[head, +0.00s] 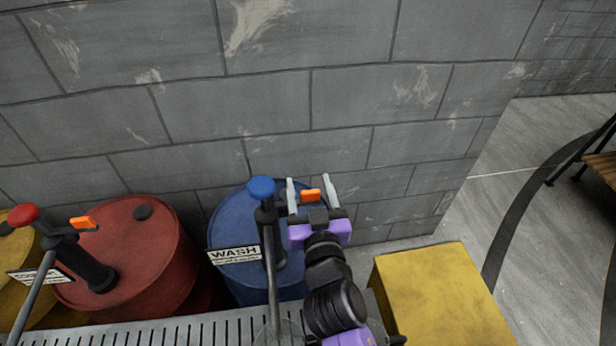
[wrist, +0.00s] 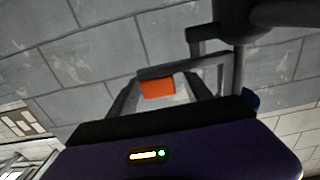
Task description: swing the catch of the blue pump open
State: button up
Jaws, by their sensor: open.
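The blue pump (head: 262,188) has a blue cap on a dark post and stands on the blue drum (head: 236,278) with the WASH sign (head: 234,255). Its orange catch (head: 310,195) sticks out to the right of the post. My gripper (head: 311,186) is open, with one finger on each side of the catch in the head view. In the wrist view the orange catch (wrist: 157,87) shows between the fingers, with a dark bar running above it toward the pump body. I cannot tell whether a finger touches the catch.
A red drum (head: 128,255) with a red-capped pump (head: 24,216) and its own orange catch (head: 83,223) stands left. A yellow box (head: 435,295) stands right. A block wall (head: 290,110) rises close behind the drums. A slotted metal grate (head: 190,333) lies in front.

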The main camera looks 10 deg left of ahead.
jog(key=shift+x, duration=0.8)
grip_shut()
dwell(0.9)
